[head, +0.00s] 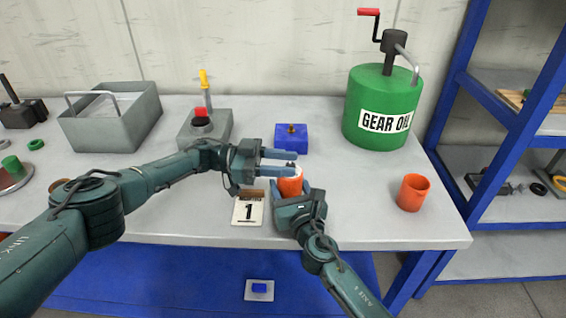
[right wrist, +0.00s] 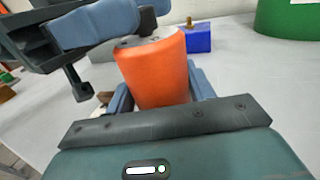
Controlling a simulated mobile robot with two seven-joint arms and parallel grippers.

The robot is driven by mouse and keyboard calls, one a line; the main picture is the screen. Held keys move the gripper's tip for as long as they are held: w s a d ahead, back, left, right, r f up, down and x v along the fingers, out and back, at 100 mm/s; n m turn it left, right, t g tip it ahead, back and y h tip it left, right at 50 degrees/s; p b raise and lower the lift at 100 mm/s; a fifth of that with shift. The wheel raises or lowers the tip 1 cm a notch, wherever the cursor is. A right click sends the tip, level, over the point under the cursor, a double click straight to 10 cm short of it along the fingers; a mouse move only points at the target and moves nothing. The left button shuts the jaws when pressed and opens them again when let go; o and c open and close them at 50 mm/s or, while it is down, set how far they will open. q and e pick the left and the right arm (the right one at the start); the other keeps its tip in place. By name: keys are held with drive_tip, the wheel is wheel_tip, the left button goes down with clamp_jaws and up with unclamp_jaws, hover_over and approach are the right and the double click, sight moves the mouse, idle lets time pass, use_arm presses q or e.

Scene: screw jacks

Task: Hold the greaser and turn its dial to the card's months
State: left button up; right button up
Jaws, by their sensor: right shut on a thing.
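The orange greaser (head: 290,187) stands upright in my right gripper (head: 291,190), which is shut on its body near the table's front. It also fills the middle of the right wrist view (right wrist: 155,72). Its pale dial top (head: 296,169) shows only partly, and no dial marks are readable. My left gripper (head: 280,161) comes in from the left with its fingers apart, at the greaser's top. In the right wrist view its fingers cover part of that top; I cannot tell whether they touch it. The white card (head: 248,212) reads 1 and leans against a small brown block.
A blue block with a brass fitting (head: 291,140) sits just behind the greaser. An orange cup (head: 413,192) stands to the right. A green gear oil drum (head: 382,110), a grey box with a red-and-yellow tool and a grey bin (head: 110,120) stand at the back.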

use_arm(q)
drive_tip(key=shift+a+f, duration=0.1)
drive_tip(key=a, duration=0.7)
drive_tip(key=shift+w+a, duration=0.2)
drive_tip(key=shift+w, duration=0.15)
drive_tip(key=shift+c, duration=0.2)
